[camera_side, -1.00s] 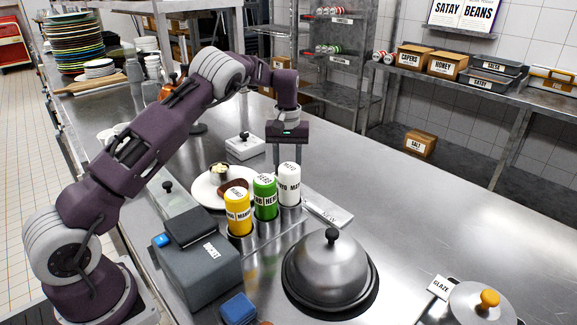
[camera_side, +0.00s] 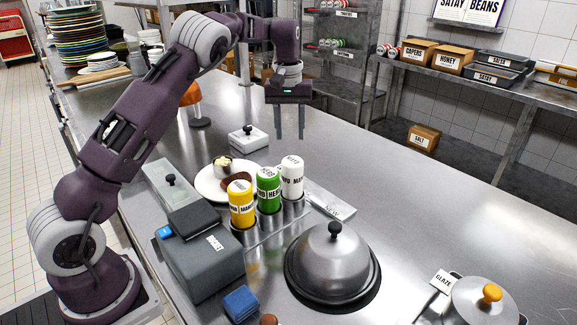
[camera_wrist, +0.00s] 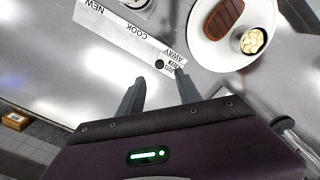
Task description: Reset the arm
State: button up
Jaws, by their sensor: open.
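My gripper (camera_side: 289,137) is open and empty, held above the steel counter (camera_side: 400,205) behind the row of bottles. Its two fingers point down and are apart in the side view. In the wrist view my gripper (camera_wrist: 160,90) shows both fingers spread with only bare counter between them. My arm reaches up and over from the left of the counter.
Yellow (camera_side: 241,204), green (camera_side: 268,190) and white (camera_side: 292,178) bottles stand in a rack beside a white plate (camera_side: 207,187) with food. A steel dome (camera_side: 333,262) and a grey box (camera_side: 205,265) are nearer. The counter right of my gripper is clear.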

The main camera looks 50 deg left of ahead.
jog(key=s+d+r+m+t+h, duration=0.1)
jog(key=s+d+r+m+t, duration=0.1)
jog(key=s+d+r, duration=0.55)
jog(key=s+d+r+m+t, duration=0.15)
jog(key=s+d+r, duration=0.25)
jog(key=s+r, duration=0.55)
jog(key=s+d+f+m+t, duration=0.1)
jog(key=s+d+f+m, duration=0.1)
jog(key=s, duration=0.8)
jog(key=s+d+f+m+y, duration=0.1)
jog(key=s+d+f+m, duration=0.2)
jog(key=s, duration=0.6)
notch_tip(320, 180, down, 2)
jog(key=shift+s+f+t, duration=0.15)
jog(key=shift+s+t, duration=0.2)
jog(key=shift+s, duration=0.05)
